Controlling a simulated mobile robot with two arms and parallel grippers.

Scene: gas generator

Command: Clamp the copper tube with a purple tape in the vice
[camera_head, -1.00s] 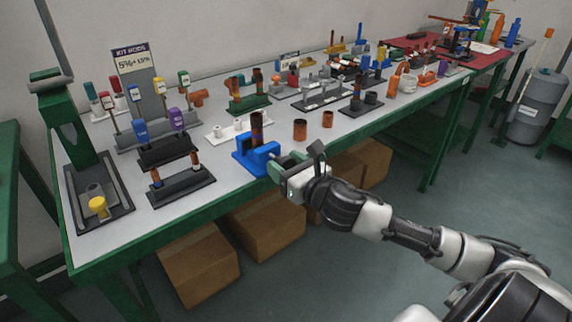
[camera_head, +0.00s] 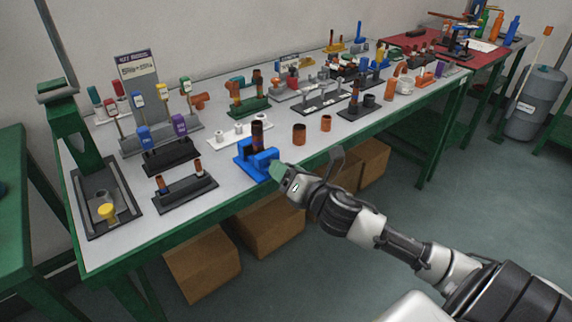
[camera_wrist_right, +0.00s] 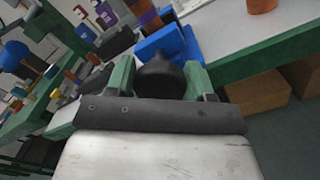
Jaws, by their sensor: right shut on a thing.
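The copper tube (camera_head: 257,134) stands upright at the blue vice (camera_head: 243,160) near the table's front edge. Its purple tape band shows in the wrist view, where the tube (camera_wrist_right: 145,13) rises behind the vice (camera_wrist_right: 172,42). I cannot tell whether the vice jaws touch the tube. My right gripper (camera_head: 281,172) is at the vice's front side. In the wrist view its green fingers (camera_wrist_right: 160,80) are shut on the black vice knob (camera_wrist_right: 160,75), which hides part of the vice. My left gripper is not in view.
Two loose copper tubes (camera_head: 299,134) stand right of the vice. A dark rack with tubes (camera_head: 185,194) lies to the left, and a white holder (camera_head: 238,132) behind. Cardboard boxes (camera_head: 203,262) sit under the table.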

